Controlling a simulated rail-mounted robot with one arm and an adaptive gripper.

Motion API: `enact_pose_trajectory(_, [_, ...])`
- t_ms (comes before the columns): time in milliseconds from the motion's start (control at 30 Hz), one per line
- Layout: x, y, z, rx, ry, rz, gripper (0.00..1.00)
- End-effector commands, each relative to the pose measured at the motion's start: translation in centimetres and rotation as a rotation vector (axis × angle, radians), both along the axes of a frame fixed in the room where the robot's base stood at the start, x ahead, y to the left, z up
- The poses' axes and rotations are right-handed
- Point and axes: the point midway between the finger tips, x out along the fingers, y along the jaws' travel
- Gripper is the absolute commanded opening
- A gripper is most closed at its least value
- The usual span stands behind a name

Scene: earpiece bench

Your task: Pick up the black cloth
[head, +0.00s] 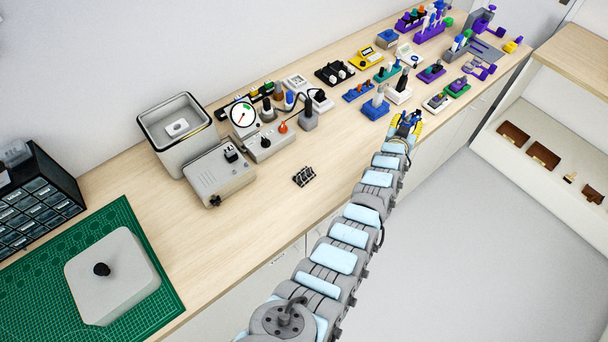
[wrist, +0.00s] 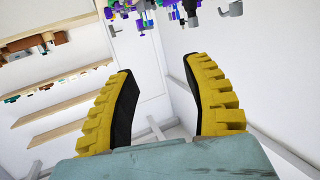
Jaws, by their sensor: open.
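A small dark item with light streaks (head: 304,176) lies alone on the bench top, near the middle of the head view. It may be the black cloth, but it is too small to be sure. My gripper (head: 406,122) is at the far end of my arm, to the right of and farther off than this item. In the wrist view my gripper (wrist: 158,65) has its two yellow and black fingers wide apart with nothing between them. No black cloth shows in the wrist view.
A grey bin (head: 174,124), grey device box (head: 218,174) and gauge box (head: 266,143) stand behind the dark item. Small devices crowd the bench's far end. A green mat (head: 32,259) with a grey block (head: 112,275) lies left. Bare wood (head: 235,220) surrounds the dark item.

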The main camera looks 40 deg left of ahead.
Motion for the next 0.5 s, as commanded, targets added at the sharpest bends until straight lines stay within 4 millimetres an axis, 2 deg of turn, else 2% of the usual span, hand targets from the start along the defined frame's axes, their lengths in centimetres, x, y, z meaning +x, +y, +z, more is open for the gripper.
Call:
enact_pose_trajectory(33, [0.7, 0.8, 0.5, -0.001, 0.043, -0.014, 0.5])
enact_pose_trajectory(100, [1.0, 1.4, 0.2, -0.006, 0.116, -0.04, 0.5])
enact_pose_trajectory(233, [1.1, 2.9, 0.2, -0.011, 0.246, -0.082, 0.5])
enact_pose_trajectory(367, [0.2, 4.2, 0.2, -0.011, 0.384, -0.129, 0.5])
enact_pose_trajectory(500, [-1.9, 6.1, 0.3, -0.01, 0.535, -0.173, 0.5])
